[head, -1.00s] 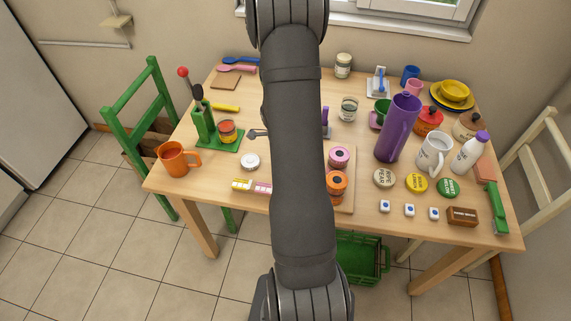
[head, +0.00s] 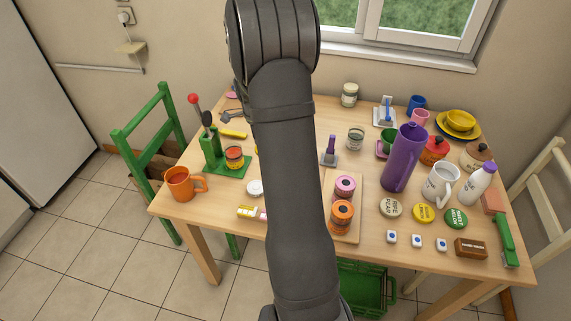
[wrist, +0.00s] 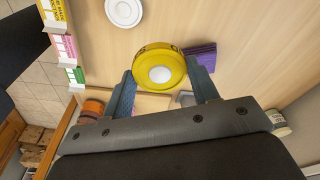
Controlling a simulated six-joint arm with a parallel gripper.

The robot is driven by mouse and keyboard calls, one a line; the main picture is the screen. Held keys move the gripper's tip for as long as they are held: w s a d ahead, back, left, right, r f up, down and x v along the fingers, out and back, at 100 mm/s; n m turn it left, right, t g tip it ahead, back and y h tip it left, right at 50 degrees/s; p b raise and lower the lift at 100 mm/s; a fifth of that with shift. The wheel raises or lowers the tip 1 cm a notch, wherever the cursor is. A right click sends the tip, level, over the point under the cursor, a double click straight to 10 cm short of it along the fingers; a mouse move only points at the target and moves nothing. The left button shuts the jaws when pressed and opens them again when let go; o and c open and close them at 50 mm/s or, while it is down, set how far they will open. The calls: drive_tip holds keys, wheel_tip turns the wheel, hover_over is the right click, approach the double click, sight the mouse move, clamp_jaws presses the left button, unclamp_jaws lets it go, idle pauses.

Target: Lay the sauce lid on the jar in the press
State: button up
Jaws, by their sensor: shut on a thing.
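My gripper (wrist: 165,92) is shut on a round yellow disc (wrist: 148,56) with a white middle and dark marks on its rim. It holds the disc over the table, and I cannot read its marks. The green press (head: 211,147), with a red-knobbed lever, stands at the table's left. A jar with red contents (head: 234,160) stands on its base. A white round lid (head: 254,187) lies on the table right of and in front of the press; a white round lid also shows in the wrist view (wrist: 124,11). My arm hides the gripper in the head view.
An orange mug (head: 182,184) stands left of the press. Small yellow and pink boxes (head: 247,211) lie near the front edge. Pink and orange rolls (head: 343,187) sit on a board. A tall purple pitcher (head: 402,160) and several labelled discs (head: 424,212) are to the right.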

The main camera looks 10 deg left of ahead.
drive_tip(key=w+a+r+n, duration=0.1)
drive_tip(key=a, duration=0.5)
drive_tip(key=w+a+r+n, duration=0.1)
drive_tip(key=a+r+n, duration=0.1)
drive_tip(key=a, duration=0.4)
drive_tip(key=shift+w+a+r, duration=0.15)
drive_tip(key=shift+w, duration=0.25)
drive_tip(key=shift+f, duration=2.8)
drive_tip(key=shift+f, duration=1)
drive_tip(key=o, duration=1)
drive_tip(key=shift+o, duration=0.2)
drive_tip(key=shift+r, duration=0.2)
drive_tip(key=shift+s+a+r, duration=0.1)
drive_tip(key=shift+r, duration=1.1)
drive_tip(key=shift+s+a+r, duration=0.1)
drive_tip(key=shift+r, duration=1.05)
